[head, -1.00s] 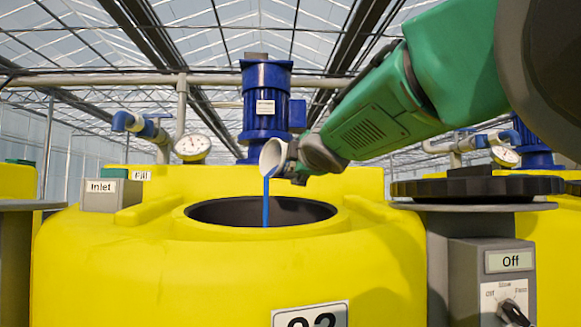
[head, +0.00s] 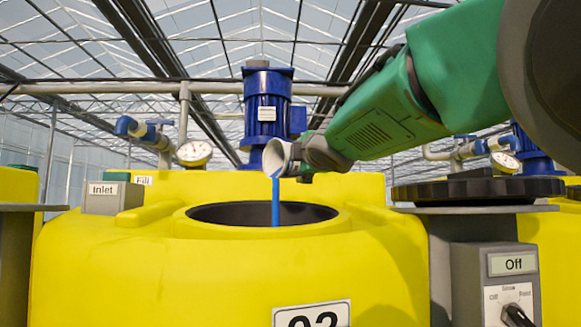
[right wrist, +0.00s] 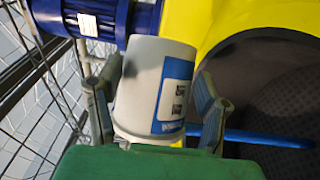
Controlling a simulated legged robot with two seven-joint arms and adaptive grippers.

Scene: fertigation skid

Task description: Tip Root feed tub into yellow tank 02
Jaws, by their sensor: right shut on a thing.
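The yellow tank 02 (head: 130,265) fills the middle of the head view, with its number plate (head: 312,314) at the bottom and its round top opening (head: 225,213) uncovered. My right gripper (head: 295,158) is shut on a white tub (head: 277,155) above the opening's back edge. The tub is tilted with its mouth toward the opening, and a blue stream (head: 275,200) runs from it down into the tank. In the right wrist view the tub (right wrist: 140,90) sits between both fingers, its blue-and-white label partly visible but unreadable. My left gripper is not in view.
A blue motor (head: 266,110) stands behind the opening. A pressure gauge (head: 194,153) and an Inlet box (head: 113,198) are at left. A black lid (head: 478,188) lies on a grey shelf at right, above a switch box reading Off (head: 497,275).

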